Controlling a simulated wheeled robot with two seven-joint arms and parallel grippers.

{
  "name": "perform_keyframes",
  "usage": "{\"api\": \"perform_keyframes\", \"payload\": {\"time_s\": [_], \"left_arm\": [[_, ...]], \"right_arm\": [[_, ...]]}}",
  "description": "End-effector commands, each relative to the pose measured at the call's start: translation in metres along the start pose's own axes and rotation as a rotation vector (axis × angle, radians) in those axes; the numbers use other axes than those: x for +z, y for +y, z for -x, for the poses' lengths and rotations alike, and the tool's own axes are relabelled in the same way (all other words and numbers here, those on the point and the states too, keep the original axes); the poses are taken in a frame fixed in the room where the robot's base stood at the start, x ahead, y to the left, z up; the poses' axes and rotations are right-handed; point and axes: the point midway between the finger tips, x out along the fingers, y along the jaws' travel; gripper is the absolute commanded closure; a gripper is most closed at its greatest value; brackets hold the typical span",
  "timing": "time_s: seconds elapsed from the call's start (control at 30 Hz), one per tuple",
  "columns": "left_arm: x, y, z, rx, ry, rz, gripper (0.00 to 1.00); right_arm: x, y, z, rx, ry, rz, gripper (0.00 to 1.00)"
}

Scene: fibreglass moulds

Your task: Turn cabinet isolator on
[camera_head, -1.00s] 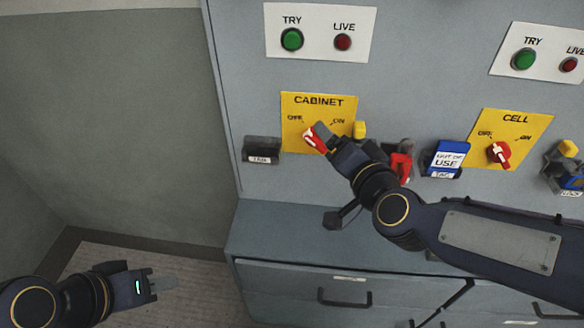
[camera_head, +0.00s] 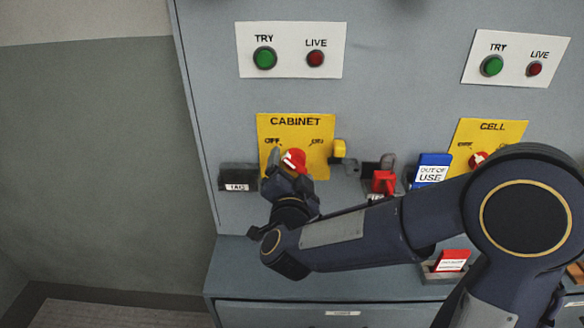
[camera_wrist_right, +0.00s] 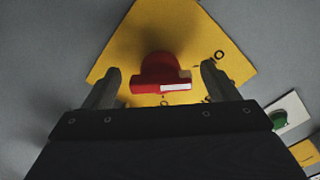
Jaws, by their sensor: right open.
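The cabinet isolator is a red knob (camera_head: 294,160) with a white stripe, on a yellow plate (camera_head: 292,130) marked CABINET, with OFF left and ON right. My right gripper (camera_head: 288,167) is at the knob, partly hiding it. In the right wrist view, the red knob (camera_wrist_right: 160,75) lies between the two open fingers of my right gripper (camera_wrist_right: 161,82), with a gap visible on each side. The white stripe is on the bar's right half there. I cannot tell for sure which mark the knob points to. My left gripper is out of view.
A yellow CELL plate (camera_head: 505,132) with its own red knob is at the right. A red lock (camera_head: 383,181), a blue OUT OF USE tag (camera_head: 432,168) and a dark TAG holder (camera_head: 238,178) flank the isolator. A grey ledge (camera_head: 235,262) runs below.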

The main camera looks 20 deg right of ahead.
Motion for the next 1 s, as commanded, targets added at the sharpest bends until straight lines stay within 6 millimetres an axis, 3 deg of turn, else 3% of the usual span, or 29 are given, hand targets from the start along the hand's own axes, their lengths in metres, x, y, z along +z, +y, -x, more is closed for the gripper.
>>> {"api": "perform_keyframes", "payload": {"time_s": [0.37, 0.73, 1.0], "left_arm": [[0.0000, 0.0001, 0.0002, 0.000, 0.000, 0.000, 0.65], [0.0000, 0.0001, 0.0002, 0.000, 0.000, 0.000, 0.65], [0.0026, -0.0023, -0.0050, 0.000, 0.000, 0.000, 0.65]], "right_arm": [[0.0000, 0.0001, -0.0098, -0.001, -0.001, 0.001, 0.19], [-0.0001, 0.0002, -0.0095, -0.001, -0.001, 0.000, 0.64], [0.0007, 0.0014, -0.0096, 0.000, 0.001, -0.031, 0.64]]}}
